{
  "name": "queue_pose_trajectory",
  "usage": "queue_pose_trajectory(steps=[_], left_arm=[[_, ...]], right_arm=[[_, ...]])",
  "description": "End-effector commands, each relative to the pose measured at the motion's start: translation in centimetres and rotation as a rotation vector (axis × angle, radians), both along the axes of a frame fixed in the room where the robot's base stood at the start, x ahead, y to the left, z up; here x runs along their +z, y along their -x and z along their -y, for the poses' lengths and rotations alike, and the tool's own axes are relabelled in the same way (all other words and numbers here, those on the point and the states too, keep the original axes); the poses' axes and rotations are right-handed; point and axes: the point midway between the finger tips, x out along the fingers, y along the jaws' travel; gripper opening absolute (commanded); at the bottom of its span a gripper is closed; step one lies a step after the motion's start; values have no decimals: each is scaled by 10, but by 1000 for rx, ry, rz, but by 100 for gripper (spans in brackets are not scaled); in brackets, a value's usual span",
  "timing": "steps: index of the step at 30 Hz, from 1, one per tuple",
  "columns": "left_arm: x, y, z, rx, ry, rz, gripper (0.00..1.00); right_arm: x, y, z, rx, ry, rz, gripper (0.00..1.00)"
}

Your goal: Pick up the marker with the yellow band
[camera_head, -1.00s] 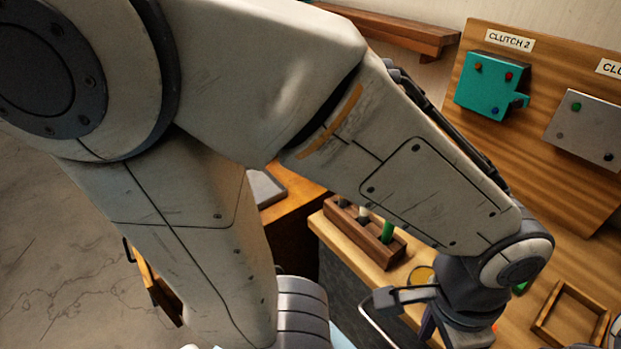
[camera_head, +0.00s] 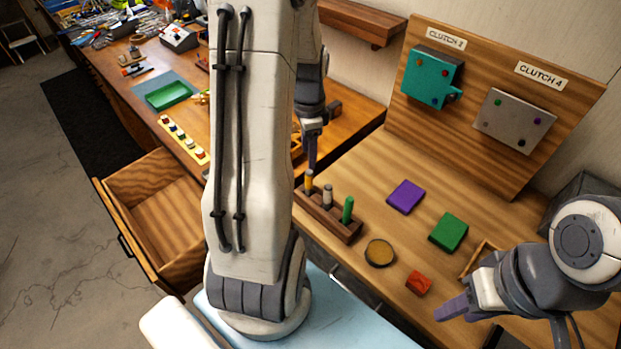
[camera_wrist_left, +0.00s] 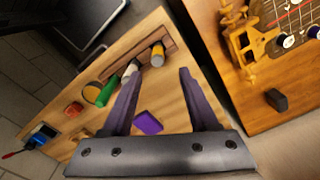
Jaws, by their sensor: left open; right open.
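The marker with the yellow band (camera_head: 309,182) stands at the left end of a dark wooden holder (camera_head: 330,217), with a grey marker (camera_head: 327,195) and a green marker (camera_head: 347,209) in line beside it. My left gripper (camera_head: 312,160) points down just above the yellow-banded marker. In the left wrist view, my left gripper (camera_wrist_left: 157,73) is open and empty. The yellow-banded marker (camera_wrist_left: 157,55) shows beyond the gap between its fingertips, and the grey marker (camera_wrist_left: 132,68) lies near the left finger. My right gripper (camera_head: 452,308) is open over the table's front right.
A purple block (camera_head: 406,196), a green block (camera_head: 448,231), a round yellow-topped piece (camera_head: 379,253) and a red block (camera_head: 418,283) lie on the table. A clutch board (camera_head: 480,95) stands behind. An open drawer (camera_head: 150,205) is at left.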

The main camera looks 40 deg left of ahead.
Motion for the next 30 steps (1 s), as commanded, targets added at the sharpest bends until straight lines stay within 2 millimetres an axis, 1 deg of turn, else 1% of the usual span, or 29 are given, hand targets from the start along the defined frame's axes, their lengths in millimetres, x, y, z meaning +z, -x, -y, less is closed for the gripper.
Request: queue_pose_trajectory(steps=[1,3,6,10,13,18,21,25,30], left_arm=[[-9,1,1,-1,4,-6,60],[-20,2,2,-1,4,-6,60],[-33,1,2,-1,3,-4,60],[-40,1,2,-1,2,-3,60],[-48,2,3,-1,4,-5,60],[-70,5,4,-1,5,-7,60],[-83,3,3,-1,2,-4,60],[-90,3,3,-1,1,-1,60],[-91,3,3,0,0,0,60]], right_arm=[[3,0,0,0,0,0,42],[5,0,0,1,0,0,42],[7,0,0,1,0,0,42],[8,0,0,2,0,0,42],[14,0,0,3,0,0,42],[27,0,0,5,0,0,42],[29,0,0,5,0,0,42],[30,0,0,6,0,1,42],[29,0,0,6,0,1,42]])
